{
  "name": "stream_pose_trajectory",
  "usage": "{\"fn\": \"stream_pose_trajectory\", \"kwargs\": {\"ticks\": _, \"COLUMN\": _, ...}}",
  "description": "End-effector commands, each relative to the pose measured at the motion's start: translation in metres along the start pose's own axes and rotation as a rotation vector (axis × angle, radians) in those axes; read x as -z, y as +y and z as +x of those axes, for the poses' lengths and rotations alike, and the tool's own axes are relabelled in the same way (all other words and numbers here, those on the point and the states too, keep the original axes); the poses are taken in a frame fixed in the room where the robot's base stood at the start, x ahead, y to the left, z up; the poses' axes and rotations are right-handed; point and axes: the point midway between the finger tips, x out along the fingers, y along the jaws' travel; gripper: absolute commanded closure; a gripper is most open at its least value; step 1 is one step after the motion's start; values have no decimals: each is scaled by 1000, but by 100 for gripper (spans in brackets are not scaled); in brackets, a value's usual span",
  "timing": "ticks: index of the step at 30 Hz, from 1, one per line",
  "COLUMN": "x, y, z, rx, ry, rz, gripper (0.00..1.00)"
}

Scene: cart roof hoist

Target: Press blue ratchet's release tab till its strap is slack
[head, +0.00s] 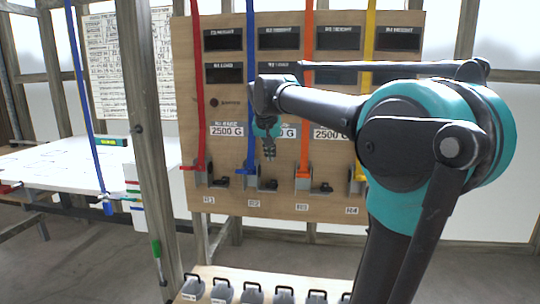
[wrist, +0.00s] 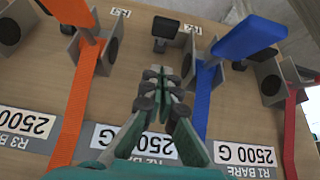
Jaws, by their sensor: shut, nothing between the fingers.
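The blue ratchet (head: 249,172) sits low on the wooden board above the R2 label, with a blue handle and grey bracket. In the wrist view its handle (wrist: 245,40) is at upper right. Its blue strap (head: 250,90) runs straight up the board; part shows in the wrist view (wrist: 197,105). The black release tab (head: 268,185) is just right of the ratchet; in the wrist view the tab (wrist: 166,30) is beyond the fingertips. My gripper (head: 269,154) is shut and empty, pointing down above the tab and apart from it in the head view.
The orange ratchet (head: 304,172) and red ratchet (head: 196,168) flank the blue one. A yellow strap (head: 369,50) hangs at right. Several grey weights (head: 250,293) stand on a low bench below. A wooden post (head: 145,130) stands left of the board.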

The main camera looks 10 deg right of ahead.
Motion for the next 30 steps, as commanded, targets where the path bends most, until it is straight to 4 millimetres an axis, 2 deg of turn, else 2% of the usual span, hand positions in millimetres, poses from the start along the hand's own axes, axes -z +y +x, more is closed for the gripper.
{"fn": "stream_pose_trajectory", "kwargs": {"ticks": 3, "x": 1, "y": 0, "z": 25, "rx": 0, "ry": 0, "rz": 1, "gripper": 100}}
{"fn": "stream_pose_trajectory", "kwargs": {"ticks": 10, "x": 0, "y": 0, "z": 69, "rx": 0, "ry": 0, "rz": 1, "gripper": 100}}
{"fn": "stream_pose_trajectory", "kwargs": {"ticks": 12, "x": -10, "y": 0, "z": 75, "rx": 1, "ry": 0, "rz": 0, "gripper": 100}}
{"fn": "stream_pose_trajectory", "kwargs": {"ticks": 19, "x": -26, "y": 0, "z": 91, "rx": 1, "ry": 0, "rz": -1, "gripper": 100}}
{"fn": "stream_pose_trajectory", "kwargs": {"ticks": 30, "x": -28, "y": 0, "z": 93, "rx": 0, "ry": 0, "rz": -1, "gripper": 100}}
